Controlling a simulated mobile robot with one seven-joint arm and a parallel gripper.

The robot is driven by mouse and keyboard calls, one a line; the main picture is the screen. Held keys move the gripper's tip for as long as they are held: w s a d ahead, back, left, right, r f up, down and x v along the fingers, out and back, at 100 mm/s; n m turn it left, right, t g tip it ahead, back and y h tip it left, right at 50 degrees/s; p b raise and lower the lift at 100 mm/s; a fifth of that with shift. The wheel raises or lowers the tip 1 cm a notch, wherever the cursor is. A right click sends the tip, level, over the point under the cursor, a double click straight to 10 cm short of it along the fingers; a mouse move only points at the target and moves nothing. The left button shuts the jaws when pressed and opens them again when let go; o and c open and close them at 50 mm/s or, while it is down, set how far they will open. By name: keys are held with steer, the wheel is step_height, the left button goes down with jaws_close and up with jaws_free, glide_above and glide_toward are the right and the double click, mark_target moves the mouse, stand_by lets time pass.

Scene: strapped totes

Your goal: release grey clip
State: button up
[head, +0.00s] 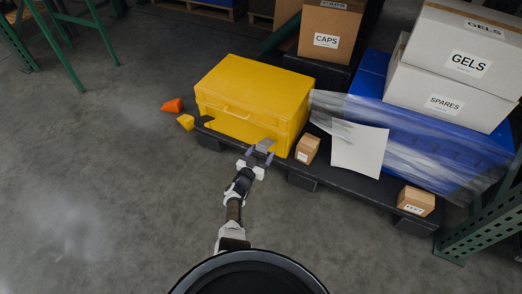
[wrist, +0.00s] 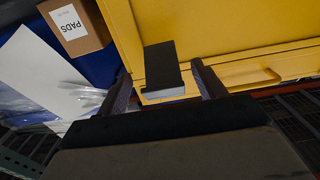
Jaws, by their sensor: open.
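The grey clip (head: 265,145) is on the front of the yellow tote (head: 247,98), near its lower right edge. In the wrist view the clip (wrist: 163,66) is a dark block with a lighter grey end, against the yellow tote (wrist: 240,35). My gripper (head: 259,156) is at the tote's front. In the wrist view my gripper (wrist: 163,80) is open, with one finger on each side of the clip and gaps visible between. Whether the clip is latched cannot be told.
The tote stands on a dark low platform with a blue tote (head: 372,82) in clear film. A white sheet (head: 360,150) and small cartons (head: 307,149) are right of my gripper. An orange piece (head: 172,105) and a yellow piece (head: 186,122) lie left. The front floor is clear.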

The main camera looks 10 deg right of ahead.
step_height(320, 180, up, 20)
steer(key=p, duration=1.3)
